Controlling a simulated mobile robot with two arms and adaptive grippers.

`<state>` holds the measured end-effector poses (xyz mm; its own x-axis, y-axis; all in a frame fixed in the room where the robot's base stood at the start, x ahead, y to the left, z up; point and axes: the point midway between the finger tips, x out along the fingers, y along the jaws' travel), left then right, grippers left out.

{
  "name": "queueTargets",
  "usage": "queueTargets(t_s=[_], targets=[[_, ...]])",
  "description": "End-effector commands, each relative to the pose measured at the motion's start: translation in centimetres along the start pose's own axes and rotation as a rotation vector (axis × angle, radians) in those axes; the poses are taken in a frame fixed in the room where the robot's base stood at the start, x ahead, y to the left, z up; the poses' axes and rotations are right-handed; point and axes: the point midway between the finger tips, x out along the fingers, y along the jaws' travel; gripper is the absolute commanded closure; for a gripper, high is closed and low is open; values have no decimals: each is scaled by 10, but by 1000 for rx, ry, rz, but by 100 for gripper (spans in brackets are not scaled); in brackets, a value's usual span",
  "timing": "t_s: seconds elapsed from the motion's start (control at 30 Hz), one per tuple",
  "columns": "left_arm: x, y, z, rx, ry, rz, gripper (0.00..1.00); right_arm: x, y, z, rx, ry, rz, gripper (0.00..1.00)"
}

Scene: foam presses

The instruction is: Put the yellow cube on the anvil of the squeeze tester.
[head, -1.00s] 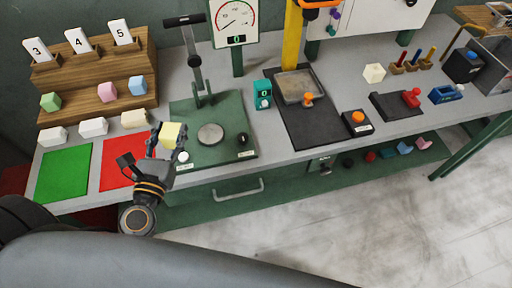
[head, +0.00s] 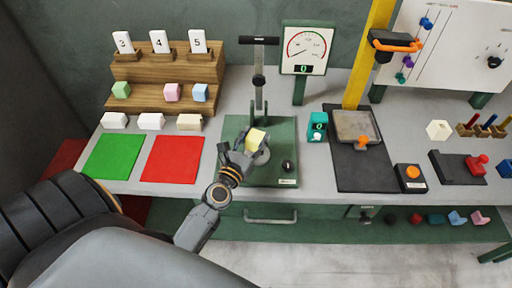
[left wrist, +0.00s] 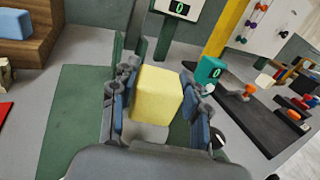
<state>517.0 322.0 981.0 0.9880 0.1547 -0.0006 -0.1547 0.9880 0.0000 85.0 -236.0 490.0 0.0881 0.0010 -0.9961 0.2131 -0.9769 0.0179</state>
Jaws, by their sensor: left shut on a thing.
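The yellow cube (head: 256,139) is held between the fingers of my left gripper (head: 246,149), which is shut on it. The squeeze tester has a green base (head: 288,150) and an upright lever with a black handle (head: 259,41). Its round grey anvil (head: 263,157) is partly hidden by the gripper and cube. The cube appears above the anvil; the exact gap is unclear. In the left wrist view the cube (left wrist: 157,93) sits between both fingers, with part of the pale anvil (left wrist: 146,133) below it. My right gripper is not in view.
The lever post (head: 259,92) stands close behind the gripper. A black knob (head: 288,166) is at the base's right. A teal counter (head: 317,127) and a second press (head: 357,127) stand right. Red (head: 172,159) and green (head: 113,156) mats lie left.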

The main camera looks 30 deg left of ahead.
Motion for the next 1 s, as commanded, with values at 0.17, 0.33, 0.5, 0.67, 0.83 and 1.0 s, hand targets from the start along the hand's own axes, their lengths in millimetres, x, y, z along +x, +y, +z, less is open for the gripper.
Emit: queueTargets(t_s=[0.17, 0.33, 0.5, 0.67, 0.83, 1.0], targets=[[10, 0, -21, 6, 1, -2, 75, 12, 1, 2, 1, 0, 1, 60], [9, 0, -40, 4, 0, -1, 75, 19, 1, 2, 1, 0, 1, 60], [9, 0, -40, 0, -1, 1, 75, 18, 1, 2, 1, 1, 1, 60], [9, 0, -41, -1, -1, 1, 75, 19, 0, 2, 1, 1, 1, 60], [9, 0, -43, -1, 0, 1, 42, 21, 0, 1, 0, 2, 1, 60], [9, 0, -43, -1, 0, 1, 31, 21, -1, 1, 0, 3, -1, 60]])
